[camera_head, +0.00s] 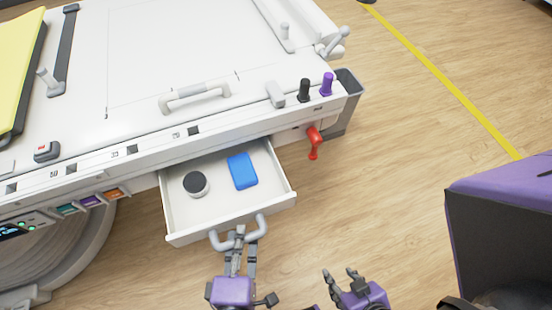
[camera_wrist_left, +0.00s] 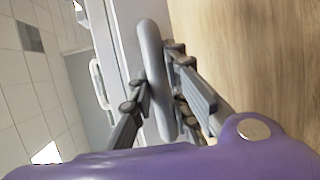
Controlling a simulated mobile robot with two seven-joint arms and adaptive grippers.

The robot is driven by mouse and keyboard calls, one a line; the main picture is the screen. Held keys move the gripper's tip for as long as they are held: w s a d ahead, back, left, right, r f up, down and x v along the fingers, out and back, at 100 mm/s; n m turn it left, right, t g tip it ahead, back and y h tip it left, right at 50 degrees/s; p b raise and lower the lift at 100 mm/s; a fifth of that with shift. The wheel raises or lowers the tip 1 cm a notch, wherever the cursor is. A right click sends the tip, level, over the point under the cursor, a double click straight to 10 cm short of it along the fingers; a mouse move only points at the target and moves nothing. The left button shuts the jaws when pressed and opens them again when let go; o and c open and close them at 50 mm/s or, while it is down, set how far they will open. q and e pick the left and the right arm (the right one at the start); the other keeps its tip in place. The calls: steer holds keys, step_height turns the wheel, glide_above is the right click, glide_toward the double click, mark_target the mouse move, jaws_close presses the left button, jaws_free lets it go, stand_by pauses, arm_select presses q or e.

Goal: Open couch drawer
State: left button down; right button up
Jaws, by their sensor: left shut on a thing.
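The couch drawer (camera_head: 184,216) is pulled out from the side of the white couch (camera_head: 150,60). A round black-topped white item (camera_head: 196,184) and a blue box (camera_head: 242,170) lie inside it. My left gripper (camera_head: 238,236) is shut on the grey drawer handle (camera_head: 261,226) at the drawer's front. In the left wrist view the fingers (camera_wrist_left: 155,85) lie on both sides of the handle bar (camera_wrist_left: 150,60). My right gripper (camera_head: 342,280) is to the right of the drawer, over the floor, its fingers spread and empty.
A red lever (camera_head: 314,142) hangs from the couch side right of the drawer. Black (camera_head: 304,90) and purple (camera_head: 327,84) knobs stand on the top edge. A purple and black object (camera_head: 500,220) is at the far right. Wood floor between is clear.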

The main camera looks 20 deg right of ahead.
arm_select(q)
steer(key=shift+s+r, duration=0.1)
steer(key=shift+s, duration=2.35)
arm_select(e)
steer(key=shift+w+r, duration=0.1)
steer(key=shift+w, duration=0.15)
arm_select(q)
steer(key=c, duration=1.7)
jaws_free()
